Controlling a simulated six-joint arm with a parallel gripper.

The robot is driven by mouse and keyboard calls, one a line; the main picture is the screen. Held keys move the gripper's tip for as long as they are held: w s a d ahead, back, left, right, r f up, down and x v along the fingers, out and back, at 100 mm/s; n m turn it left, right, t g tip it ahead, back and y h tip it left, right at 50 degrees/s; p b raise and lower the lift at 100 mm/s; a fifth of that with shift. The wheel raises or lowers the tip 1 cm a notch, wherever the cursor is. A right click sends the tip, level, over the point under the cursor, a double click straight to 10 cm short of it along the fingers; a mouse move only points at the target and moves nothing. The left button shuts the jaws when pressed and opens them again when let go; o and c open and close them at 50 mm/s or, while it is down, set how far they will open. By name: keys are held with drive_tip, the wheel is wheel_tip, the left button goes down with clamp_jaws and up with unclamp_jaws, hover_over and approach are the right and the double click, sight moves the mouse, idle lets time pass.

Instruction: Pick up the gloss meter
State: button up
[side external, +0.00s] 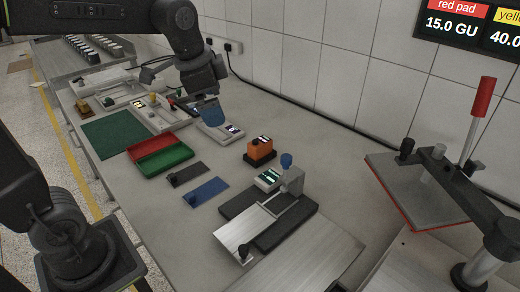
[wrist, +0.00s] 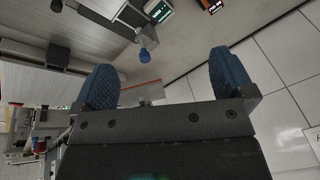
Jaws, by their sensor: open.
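The gloss meter seems to be the orange box with a small lit display (side external: 261,147) on a dark base, standing upright mid-table in the side view. In the wrist view, what looks like its orange body and red-lit display (wrist: 212,6) is cut off by the top edge. My gripper (side external: 206,112) hangs above the table, to the left of and apart from the orange box. In the wrist view its blue padded fingers (wrist: 166,80) are spread wide with nothing between them.
A grey device with a green display (side external: 269,179) and blue-knobbed post stands just in front of the orange box. A white device (side external: 219,129) lies below my gripper. Red and green trays (side external: 165,157) and blue and black plates (side external: 206,191) lie left. A tiled wall runs behind.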

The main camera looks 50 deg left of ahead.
drive_tip(key=w+a+f+m+g, duration=0.1)
drive_tip(key=w+a+f+m, duration=0.15)
drive_tip(key=w, duration=0.45)
drive_tip(key=w+a+f+m+g, duration=0.1)
drive_tip(key=w+a+f+m, duration=0.1)
drive_tip(key=w+m, duration=0.3)
drive_tip(key=m+g, duration=0.2)
drive_tip(key=m, duration=0.2)
approach(260, 141)
drive_tip(key=f, duration=0.6)
drive_tip(key=shift+s+a, duration=0.15)
drive_tip(key=shift+a, duration=0.1)
drive_tip(key=shift+d+f, duration=0.2)
drive_tip(key=shift+f, duration=2.65)
drive_tip(key=shift+c, duration=0.5)
drive_tip(key=shift+r, duration=0.1)
drive_tip(key=c, duration=0.9)
